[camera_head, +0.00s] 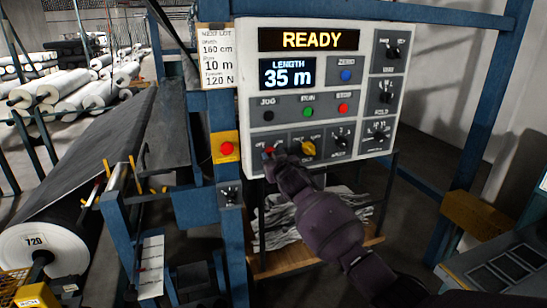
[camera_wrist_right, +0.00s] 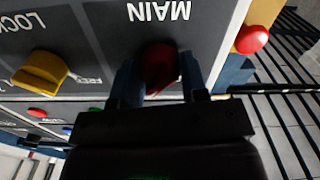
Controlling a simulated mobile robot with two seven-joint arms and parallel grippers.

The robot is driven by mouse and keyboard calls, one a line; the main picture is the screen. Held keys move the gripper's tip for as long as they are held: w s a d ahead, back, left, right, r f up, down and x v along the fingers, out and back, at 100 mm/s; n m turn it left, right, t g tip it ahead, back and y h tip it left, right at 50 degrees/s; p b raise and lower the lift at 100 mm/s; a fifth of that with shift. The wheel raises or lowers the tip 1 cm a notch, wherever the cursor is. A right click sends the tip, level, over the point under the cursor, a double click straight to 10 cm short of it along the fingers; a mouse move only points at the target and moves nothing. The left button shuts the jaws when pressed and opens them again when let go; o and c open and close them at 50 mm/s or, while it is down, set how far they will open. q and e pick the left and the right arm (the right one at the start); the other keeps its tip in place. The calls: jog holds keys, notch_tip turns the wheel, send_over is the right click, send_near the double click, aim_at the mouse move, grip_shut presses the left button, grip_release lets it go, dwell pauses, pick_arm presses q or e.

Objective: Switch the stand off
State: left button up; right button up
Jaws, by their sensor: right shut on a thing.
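The stand's control panel (camera_head: 315,120) is a white box on blue posts, with its READY display (camera_head: 308,39) lit. A red MAIN knob (camera_head: 271,149) sits at its lower left. My right gripper (camera_head: 269,157) reaches up to it from below. In the right wrist view the two fingers are closed on either side of the red knob (camera_wrist_right: 160,66), under the upside-down word MAIN. The fingers partly cover the knob, so I cannot tell which way it points. My left gripper is not in view.
A yellow LOCK knob (camera_head: 308,148) is just right of the MAIN knob. A red stop button (camera_head: 227,148) on a yellow box is to its left. Several black dials and small coloured buttons share the panel.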

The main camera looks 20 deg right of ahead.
jog(key=n+p, duration=0.1)
jog(key=n, duration=0.3)
jog(key=shift+d, duration=0.1)
jog(key=n, duration=0.8)
jog(key=shift+n+p, duration=0.3)
jog(key=shift+p, duration=0.05)
jog(key=shift+r+n, duration=0.1)
jog(key=shift+n, duration=1.8)
jog(key=o, duration=0.9)
jog(key=shift+s, duration=0.15)
jog(key=shift+s+d+b, duration=0.2)
jog(key=shift+s+b, duration=0.3)
jog(key=shift+s, duration=4.8)
